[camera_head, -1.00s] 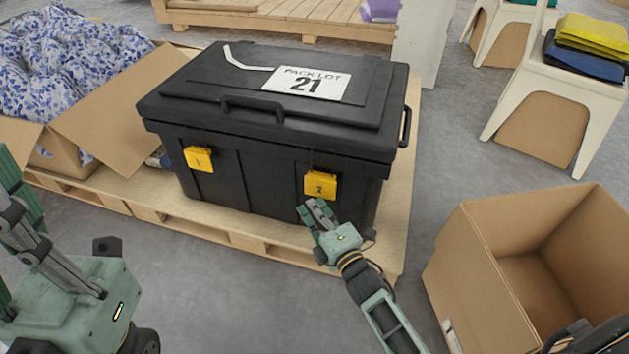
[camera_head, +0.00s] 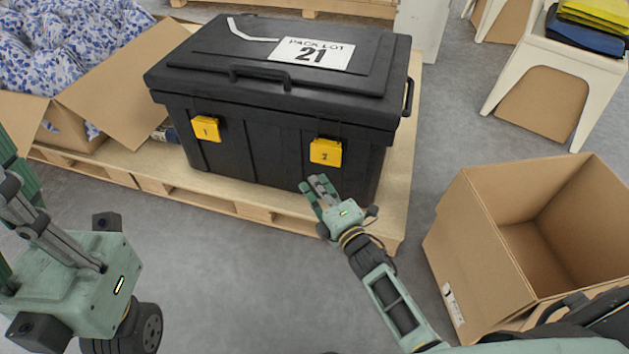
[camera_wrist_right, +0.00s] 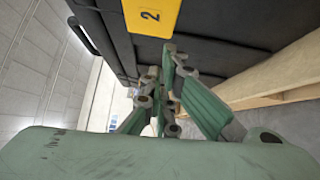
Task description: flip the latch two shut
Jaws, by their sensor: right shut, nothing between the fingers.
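Latch two (camera_head: 325,151) is a yellow plate marked 2 on the front of a black lidded case (camera_head: 270,140), just under the lid rim. The head view does not show clearly whether it is fastened. In the right wrist view, part of latch two (camera_wrist_right: 152,16) shows at the top, beyond the fingertips. My right gripper (camera_head: 318,184) is shut and empty, just below latch two and apart from it, in front of the case. My left gripper (camera_head: 15,185) is at the left edge, partly cut off, far from the case.
Latch one (camera_head: 205,129) is on the case's left front. The case stands on a wooden pallet (camera_head: 235,205). An open cardboard box (camera_head: 475,265) stands at right, and another with patterned fabric (camera_head: 110,85) at left. Grey floor in front of the pallet is free.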

